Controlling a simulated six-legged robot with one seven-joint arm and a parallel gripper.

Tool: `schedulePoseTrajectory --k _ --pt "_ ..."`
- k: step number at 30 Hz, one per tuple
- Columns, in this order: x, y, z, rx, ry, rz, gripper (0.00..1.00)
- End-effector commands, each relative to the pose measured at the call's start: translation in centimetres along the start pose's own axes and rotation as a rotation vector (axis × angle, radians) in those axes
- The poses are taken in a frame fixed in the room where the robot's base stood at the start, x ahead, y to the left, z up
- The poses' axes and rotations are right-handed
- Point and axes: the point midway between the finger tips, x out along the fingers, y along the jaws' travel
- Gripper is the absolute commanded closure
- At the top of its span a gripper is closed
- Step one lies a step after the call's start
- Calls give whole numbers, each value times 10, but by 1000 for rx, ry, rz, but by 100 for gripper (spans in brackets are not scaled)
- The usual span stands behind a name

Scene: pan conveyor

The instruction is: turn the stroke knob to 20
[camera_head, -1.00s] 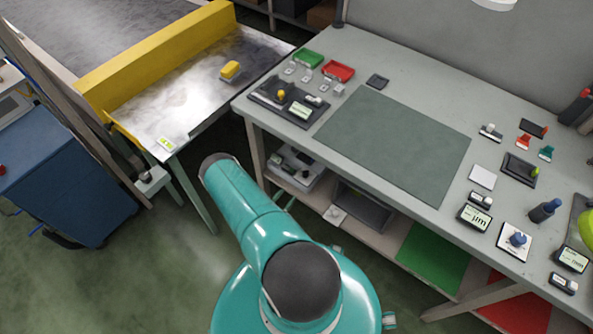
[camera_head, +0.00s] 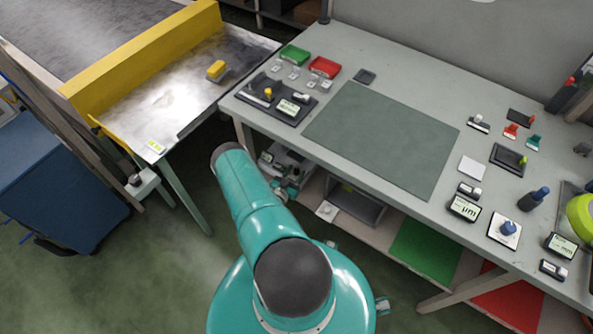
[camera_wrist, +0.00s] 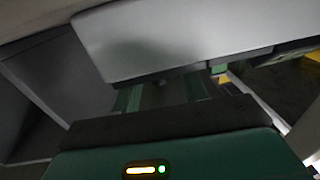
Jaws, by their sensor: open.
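A blue knob (camera_head: 508,228) stands on a white square plate on the right part of the workbench. I cannot read its scale or pointer, nor confirm that it is the stroke knob. A small display marked mm (camera_head: 562,246) stands to its right, and one marked µm (camera_head: 464,207) to its left. My gripper (camera_wrist: 163,92) shows in the wrist view, open with nothing between its fingers. A pale grey slab-like surface (camera_wrist: 170,40) spans the view just beyond the fingertips. The knob is not seen in the wrist view, and the gripper is far from it.
The workbench (camera_head: 390,70) carries a green mat (camera_head: 385,138) with free room on it. A dark blue upright cylinder (camera_head: 533,199) stands just behind the knob. A yellow-edged conveyor (camera_head: 140,60) lies at left. A shelf with a green panel (camera_head: 425,248) is below the bench.

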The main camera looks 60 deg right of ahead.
Motion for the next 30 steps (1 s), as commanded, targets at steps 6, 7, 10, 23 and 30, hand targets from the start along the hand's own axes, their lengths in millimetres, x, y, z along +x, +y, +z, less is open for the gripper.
schedulePoseTrajectory --k 6,7,10,23,30 --pt "16 -1 0 -1 0 -1 57" --pt "16 -1 0 -1 0 -1 57" --pt "17 -1 0 -1 -1 -2 57" --pt "16 -1 0 0 0 2 100" --pt "16 -2 0 1 -1 116 100"
